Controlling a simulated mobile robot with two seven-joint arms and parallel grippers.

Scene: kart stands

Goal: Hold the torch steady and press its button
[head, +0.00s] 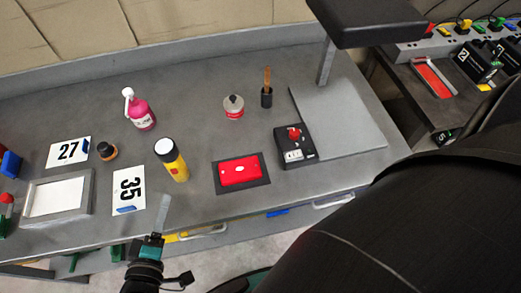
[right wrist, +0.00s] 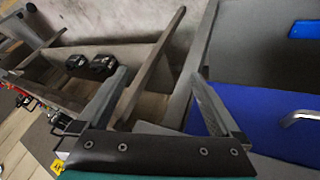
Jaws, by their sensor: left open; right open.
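The torch (head: 174,164) is yellow with a black head and a pale front face. It stands on the grey workbench in the head view, left of the red box; its button is too small to make out surely. My left gripper (head: 161,214) is at the bench's front edge, below and slightly left of the torch, apart from it, open and empty. My right gripper (right wrist: 160,76) shows in the right wrist view, open with nothing between its fingers. The torch is not in that view, and the right gripper is hidden in the head view.
A tray (head: 88,190) lies left. In the right wrist view, a blue panel (right wrist: 240,120) is beside the gripper.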

